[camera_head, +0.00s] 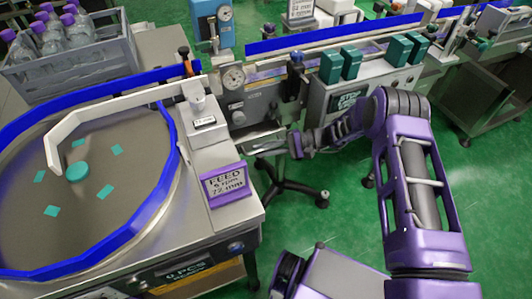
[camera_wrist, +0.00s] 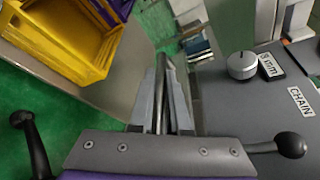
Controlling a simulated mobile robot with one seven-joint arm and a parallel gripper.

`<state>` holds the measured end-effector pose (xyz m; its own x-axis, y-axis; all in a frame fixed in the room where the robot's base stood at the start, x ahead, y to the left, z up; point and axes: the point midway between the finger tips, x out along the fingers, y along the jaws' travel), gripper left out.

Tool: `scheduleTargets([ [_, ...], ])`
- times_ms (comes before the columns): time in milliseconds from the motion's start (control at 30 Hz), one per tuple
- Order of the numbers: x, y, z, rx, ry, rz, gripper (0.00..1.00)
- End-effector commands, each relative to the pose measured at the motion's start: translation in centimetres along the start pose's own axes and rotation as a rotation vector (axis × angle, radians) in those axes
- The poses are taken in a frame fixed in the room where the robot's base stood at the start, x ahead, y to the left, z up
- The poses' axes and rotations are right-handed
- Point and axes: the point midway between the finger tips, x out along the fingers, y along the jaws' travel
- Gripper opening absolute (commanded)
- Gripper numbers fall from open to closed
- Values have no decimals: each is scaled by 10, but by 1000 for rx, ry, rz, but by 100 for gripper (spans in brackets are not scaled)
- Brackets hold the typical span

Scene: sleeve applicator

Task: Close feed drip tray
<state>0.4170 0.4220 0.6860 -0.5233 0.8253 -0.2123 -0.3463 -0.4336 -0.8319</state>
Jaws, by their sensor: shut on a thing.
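My gripper (camera_head: 284,142) is at the front of the machine, just right of the round feed table, in the head view. A pale metal piece (camera_head: 258,138), which looks like the drip tray, projects from the machine at my fingertips. In the wrist view my fingers (camera_wrist: 164,95) are close together with a thin dark bar (camera_wrist: 162,88) between them. The bar looks like the tray's handle or edge. My gripper is shut on it. My fingers hide part of it, and how far the tray is out is hard to tell.
The feed table (camera_head: 110,215) with its blue rail is at left. A purple-framed feed sign (camera_head: 225,184) stands near its edge. A grey crate of bottles (camera_head: 75,65) is at the back left. A yellow bin (camera_wrist: 75,35) shows in the wrist view. Green floor lies in front.

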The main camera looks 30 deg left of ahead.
Motion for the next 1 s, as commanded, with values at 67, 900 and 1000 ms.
scheduleTargets([
  [67, -1, 0, -2, 0, 5, 1, 0],
  [900, -15, -1, -1, 0, 4, -2, 45],
  [1000, -34, -1, -1, 0, 7, -3, 45],
])
